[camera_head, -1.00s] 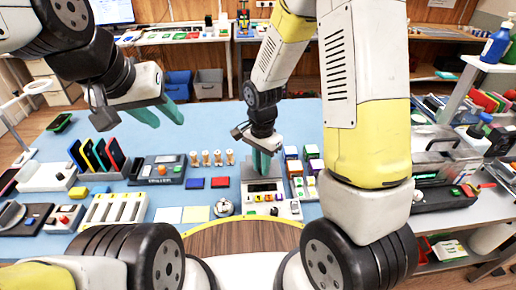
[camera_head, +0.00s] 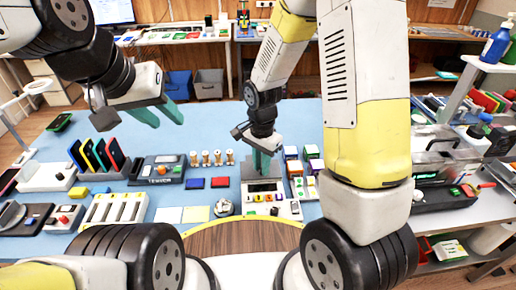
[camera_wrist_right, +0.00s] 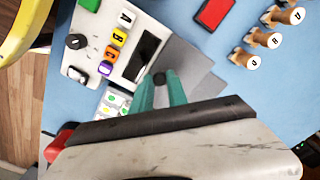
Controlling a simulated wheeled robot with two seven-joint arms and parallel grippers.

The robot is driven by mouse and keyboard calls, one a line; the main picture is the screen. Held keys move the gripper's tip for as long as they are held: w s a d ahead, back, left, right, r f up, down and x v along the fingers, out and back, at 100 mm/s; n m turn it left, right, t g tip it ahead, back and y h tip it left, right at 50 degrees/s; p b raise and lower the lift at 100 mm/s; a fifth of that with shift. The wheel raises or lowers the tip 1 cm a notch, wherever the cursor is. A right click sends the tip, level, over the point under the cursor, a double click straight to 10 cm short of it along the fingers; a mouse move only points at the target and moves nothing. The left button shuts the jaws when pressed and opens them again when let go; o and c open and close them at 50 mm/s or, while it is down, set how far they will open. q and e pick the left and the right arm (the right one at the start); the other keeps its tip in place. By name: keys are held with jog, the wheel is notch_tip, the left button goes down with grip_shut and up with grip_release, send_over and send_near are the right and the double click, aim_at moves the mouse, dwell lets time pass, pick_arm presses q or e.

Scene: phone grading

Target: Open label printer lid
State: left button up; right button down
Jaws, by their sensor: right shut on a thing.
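The label printer (camera_head: 291,209) is a white box on the blue mat, with a dark screen and a row of coloured lettered buttons. It also shows in the right wrist view (camera_wrist_right: 122,66). Its grey lid (camera_head: 247,172) is at the back of the printer, partly behind my fingers. I cannot tell its exact angle. My right gripper (camera_head: 262,163) points down at the lid, and in the right wrist view its teal fingers (camera_wrist_right: 160,88) are shut on a small dark knob (camera_wrist_right: 159,79). My left gripper (camera_head: 158,115) is open and empty, above the mat at the left.
Coloured boxes (camera_head: 311,166) stand right of the printer. Wooden stamps (camera_head: 217,158), a red block (camera_head: 220,182) and a blue block (camera_head: 195,183) are to its left. A tester (camera_head: 160,170) and a rack of phones (camera_head: 95,155) lie further left. The mat's back is largely clear.

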jog(key=shift+w+r, duration=0.1)
jog(key=shift+w+r+g, duration=0.35)
jog(key=shift+w+g, duration=0.05)
jog(key=shift+g, duration=0.35)
jog(key=shift+w+r+g, duration=0.35)
jog(key=shift+g, duration=0.4)
jog(key=shift+w+r+g, duration=0.4)
jog(key=shift+w+g, duration=0.2)
jog(key=shift+g, duration=0.4)
jog(key=shift+w+r+g, duration=0.35)
jog(key=shift+w+g, duration=0.2)
jog(key=shift+g, duration=0.45)
jog(key=c, duration=1.3)
grip_release()
